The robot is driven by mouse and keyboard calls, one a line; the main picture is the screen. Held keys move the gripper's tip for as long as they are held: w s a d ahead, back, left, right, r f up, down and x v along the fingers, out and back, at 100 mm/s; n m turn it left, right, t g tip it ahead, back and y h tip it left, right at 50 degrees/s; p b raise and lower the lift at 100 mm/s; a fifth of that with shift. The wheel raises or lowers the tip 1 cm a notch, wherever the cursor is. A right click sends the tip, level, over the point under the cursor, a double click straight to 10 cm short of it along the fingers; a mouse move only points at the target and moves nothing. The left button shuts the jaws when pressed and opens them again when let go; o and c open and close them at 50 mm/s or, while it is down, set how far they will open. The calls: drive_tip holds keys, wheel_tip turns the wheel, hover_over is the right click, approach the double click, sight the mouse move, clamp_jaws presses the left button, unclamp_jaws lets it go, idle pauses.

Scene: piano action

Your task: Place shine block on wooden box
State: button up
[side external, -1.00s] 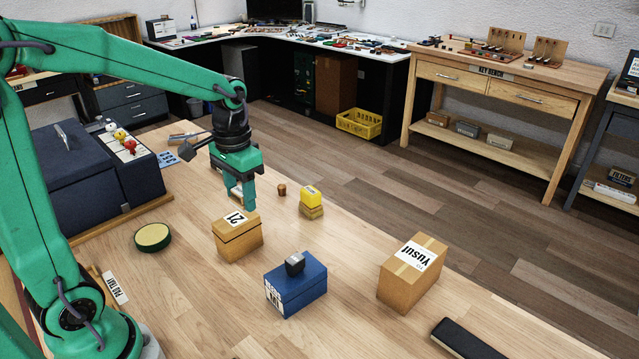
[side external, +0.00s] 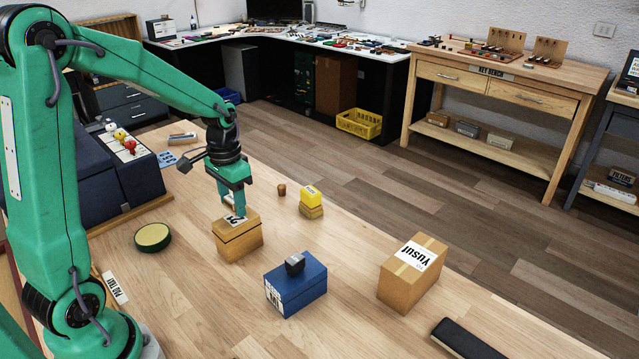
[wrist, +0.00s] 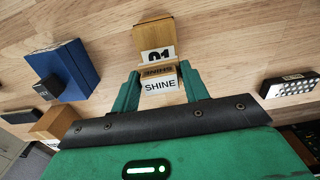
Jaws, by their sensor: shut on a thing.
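The shine block (wrist: 160,86) is a small block with a white SHINE label, between my fingers in the wrist view. My gripper (side external: 232,208) is shut on it; the fingers mostly hide it in the side view. The wooden box (side external: 240,241) is light brown with a white number label on top. My fingertips show at the back part of its top in the side view; I cannot tell whether the block touches it. In the wrist view the wooden box (wrist: 154,36) lies just beyond the block, its label partly covered.
A blue box (side external: 300,293) carries a dark block (side external: 295,264). A cardboard box (side external: 408,285) stands to the right. A yellow block (side external: 311,193) sits on a small wooden block behind. A round green-rimmed tin (side external: 152,237) lies left. Bare table surrounds the wooden box.

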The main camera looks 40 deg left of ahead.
sight(232, 199)
drive_tip(key=shift+f, duration=1.05)
drive_tip(key=shift+f, duration=0.15)
drive_tip(key=o, duration=1)
wheel_tip(232, 199, up, 12)
drive_tip(key=shift+r, duration=0.2)
drive_tip(key=shift+d, duration=0.1)
